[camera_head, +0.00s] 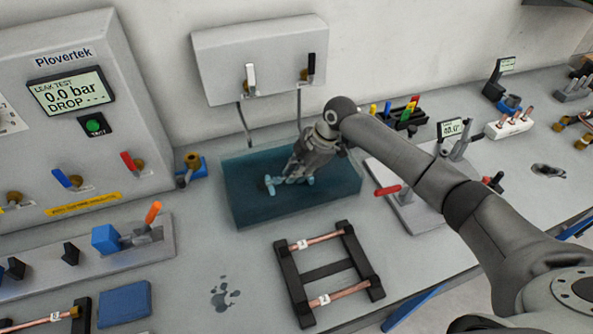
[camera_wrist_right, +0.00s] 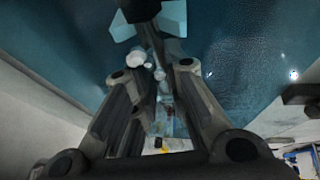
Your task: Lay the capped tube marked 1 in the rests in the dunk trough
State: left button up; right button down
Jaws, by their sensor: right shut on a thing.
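The dunk trough (camera_head: 300,211) is a blue water-filled box in the middle of the bench, with light-blue rests (camera_head: 269,184) inside. Light-blue rest parts (camera_wrist_right: 172,17) also show at the top of the right wrist view. My right gripper (camera_head: 291,176) reaches down into the trough at the rests. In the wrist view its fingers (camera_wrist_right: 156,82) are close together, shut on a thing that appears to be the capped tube. The tube is mostly hidden by the fingers and water, and its mark cannot be read. I cannot tell whether it touches the rests. My left gripper is not in view.
A black rack (camera_head: 328,270) with two labelled copper tubes stands in front of the trough. The Plovertek leak tester (camera_head: 70,130) is at left, a valve panel (camera_head: 262,58) behind. A grey plate with a red-handled tool (camera_head: 388,190) lies right of the trough.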

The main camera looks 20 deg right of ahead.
jog(key=shift+f, duration=0.1)
jog(key=c, duration=1.4)
grip_release()
jog(key=shift+o, duration=0.2)
jog(key=v, duration=1.2)
